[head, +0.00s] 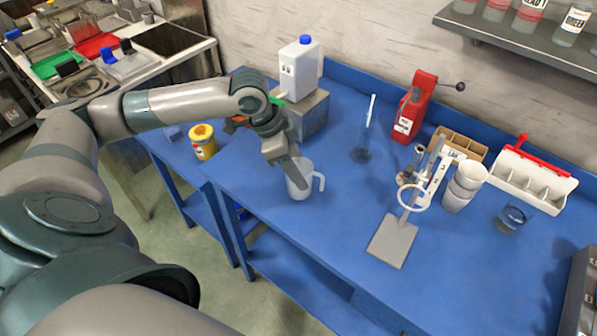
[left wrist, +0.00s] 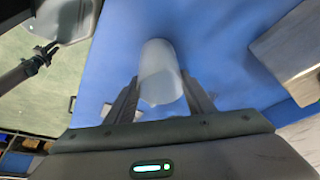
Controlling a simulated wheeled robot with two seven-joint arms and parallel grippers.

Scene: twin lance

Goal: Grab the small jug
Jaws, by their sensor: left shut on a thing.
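The small jug (head: 299,184) is a pale, translucent grey cup with a handle on its right side. It stands upright at the front left of the blue bench. My left gripper (head: 296,172) reaches down to it from above and behind. In the left wrist view, the jug (left wrist: 160,72) sits between the two dark fingers of my left gripper (left wrist: 161,92), which is shut on it. The near finger covers part of the jug's rim in the head view. My right gripper is not seen in the head view.
The blue bench (head: 330,230) is clear in front of the jug. A white canister (head: 300,68) stands on a grey box (head: 314,113) behind it. A yellow jar (head: 203,141) is at left. A stand with a ring (head: 392,241) and stacked white cups (head: 463,187) are at right.

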